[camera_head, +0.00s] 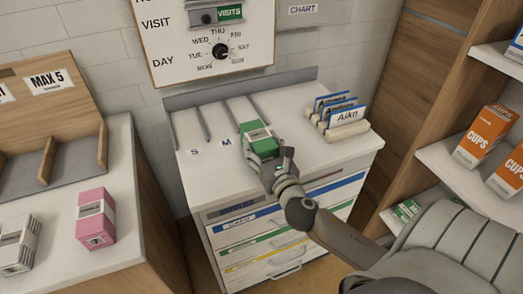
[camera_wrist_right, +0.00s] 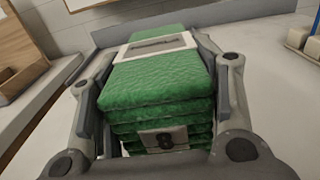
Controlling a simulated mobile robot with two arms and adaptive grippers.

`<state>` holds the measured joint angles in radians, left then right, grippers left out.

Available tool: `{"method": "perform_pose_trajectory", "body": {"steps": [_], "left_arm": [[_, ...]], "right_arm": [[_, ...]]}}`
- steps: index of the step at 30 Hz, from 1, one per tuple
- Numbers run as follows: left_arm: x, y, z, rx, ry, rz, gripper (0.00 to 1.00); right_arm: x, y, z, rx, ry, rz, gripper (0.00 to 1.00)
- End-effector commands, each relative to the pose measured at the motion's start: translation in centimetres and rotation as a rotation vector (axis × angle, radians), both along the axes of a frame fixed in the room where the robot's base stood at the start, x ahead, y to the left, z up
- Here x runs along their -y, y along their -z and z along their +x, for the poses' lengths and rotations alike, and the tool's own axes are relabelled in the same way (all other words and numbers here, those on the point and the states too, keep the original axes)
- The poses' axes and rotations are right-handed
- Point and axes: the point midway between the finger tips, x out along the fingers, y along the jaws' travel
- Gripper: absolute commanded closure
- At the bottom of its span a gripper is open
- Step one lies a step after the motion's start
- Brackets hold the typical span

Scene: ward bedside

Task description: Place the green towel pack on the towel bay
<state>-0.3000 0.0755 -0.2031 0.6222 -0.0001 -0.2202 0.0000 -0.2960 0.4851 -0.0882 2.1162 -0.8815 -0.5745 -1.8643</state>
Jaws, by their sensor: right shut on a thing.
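The green towel pack (camera_head: 258,139) is a folded green stack with a white band and label. My right gripper (camera_head: 270,160) is shut on it above the white cabinet top (camera_head: 295,150). In the right wrist view the pack (camera_wrist_right: 160,85) sits between the two fingers, with its layered end facing the camera. Whether its underside touches the top cannot be told. Grey dividers (camera_head: 202,123) form bays at the back left of the top, with labels S and M at their front. No label reading towel is legible. My left gripper is out of view.
Upright cards (camera_head: 346,117) in holders stand at the cabinet's right. At left, a counter holds a pink pack (camera_head: 96,218), a white-grey pack (camera_head: 18,243) and a wooden divided rack (camera_head: 48,160). Orange cups boxes (camera_head: 485,137) fill right shelves.

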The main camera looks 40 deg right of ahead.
Motion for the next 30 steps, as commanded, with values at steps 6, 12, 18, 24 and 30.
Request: {"method": "perform_pose_trajectory", "body": {"steps": [6,12,18,24,30], "left_arm": [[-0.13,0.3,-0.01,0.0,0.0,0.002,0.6],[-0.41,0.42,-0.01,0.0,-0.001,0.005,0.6],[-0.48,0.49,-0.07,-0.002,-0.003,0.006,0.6],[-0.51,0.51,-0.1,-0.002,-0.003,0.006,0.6],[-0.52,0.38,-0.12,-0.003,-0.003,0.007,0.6]], "right_arm": [[0.0,0.79,0.02,0.004,0.0,-0.002,0.75],[0.0,0.96,0.01,0.004,0.0,-0.002,0.75],[-0.01,1.2,-0.01,0.001,0.0,-0.001,0.28],[-0.01,1.2,-0.01,0.001,0.0,-0.001,0.22],[-0.01,1.01,-0.01,0.002,0.0,-0.001,0.22]]}}
